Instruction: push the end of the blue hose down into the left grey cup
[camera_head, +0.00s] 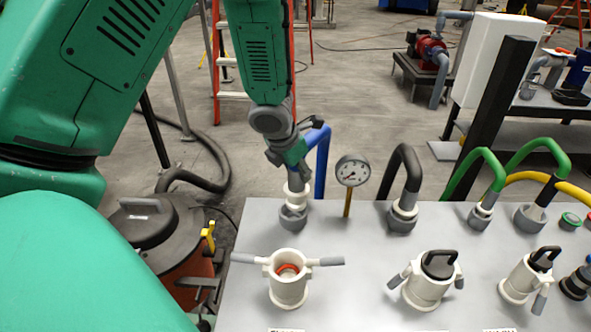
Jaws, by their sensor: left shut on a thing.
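The blue hose (322,160) arches behind my left gripper and drops behind the grey bench. My left gripper (290,157) is shut on the hose near its end, with its fingers pointing down. Below the fingers is the hose's white end fitting (297,197). It stands roughly upright at the mouth of the left grey cup (293,217), at the back left of the bench. The fitting hides much of the cup's mouth, so I cannot tell how deep it sits. My right gripper is not in view.
A pressure gauge (352,171) stands just right of the hose. A black hose (404,175) and green hoses (483,170) stand in further cups to the right. A white open filter housing (289,285) with two handles is in front. A vacuum drum (160,235) stands left of the bench.

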